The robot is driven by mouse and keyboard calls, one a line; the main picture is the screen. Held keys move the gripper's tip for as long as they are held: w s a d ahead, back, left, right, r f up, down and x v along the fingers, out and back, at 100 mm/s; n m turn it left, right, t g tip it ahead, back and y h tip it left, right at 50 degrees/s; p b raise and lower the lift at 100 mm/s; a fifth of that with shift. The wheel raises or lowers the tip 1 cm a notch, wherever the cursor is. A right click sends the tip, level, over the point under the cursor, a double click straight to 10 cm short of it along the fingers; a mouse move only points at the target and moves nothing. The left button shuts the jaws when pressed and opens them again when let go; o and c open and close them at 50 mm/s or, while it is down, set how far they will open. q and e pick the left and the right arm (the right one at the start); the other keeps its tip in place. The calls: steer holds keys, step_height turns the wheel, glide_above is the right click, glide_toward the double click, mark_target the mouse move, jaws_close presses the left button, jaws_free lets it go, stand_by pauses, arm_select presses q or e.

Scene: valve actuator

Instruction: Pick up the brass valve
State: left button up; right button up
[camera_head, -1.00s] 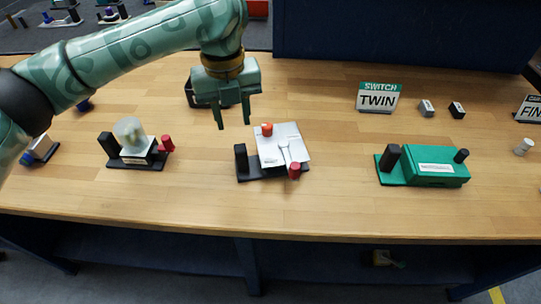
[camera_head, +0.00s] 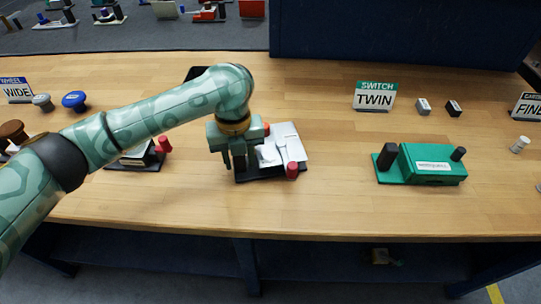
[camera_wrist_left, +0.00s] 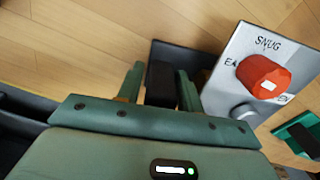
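My left gripper (camera_head: 237,162) is lowered at the left end of the middle fixture, a silver plate (camera_head: 290,138) on a black base. In the left wrist view, its two fingers (camera_wrist_left: 160,88) stand open on either side of the fixture's black post (camera_wrist_left: 161,80). Whether they touch it I cannot tell. An orange-red knob (camera_wrist_left: 264,76) stands on the plate marked SNUG. I cannot clearly make out a brass valve. My right gripper is not in view.
A green fixture (camera_head: 435,163) with black posts stands to the right. Another fixture (camera_head: 138,160) on the left is partly behind my arm. A red knob (camera_head: 291,171) is at the middle fixture's front. The TWIN sign (camera_head: 375,97) stands behind. The table front is clear.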

arm_select(q)
jaws_close()
steer(key=shift+r, duration=0.15)
step_height(320, 180, up, 8)
steer(key=shift+r, duration=0.1)
step_height(320, 180, down, 5)
steer(key=shift+f, duration=1.35)
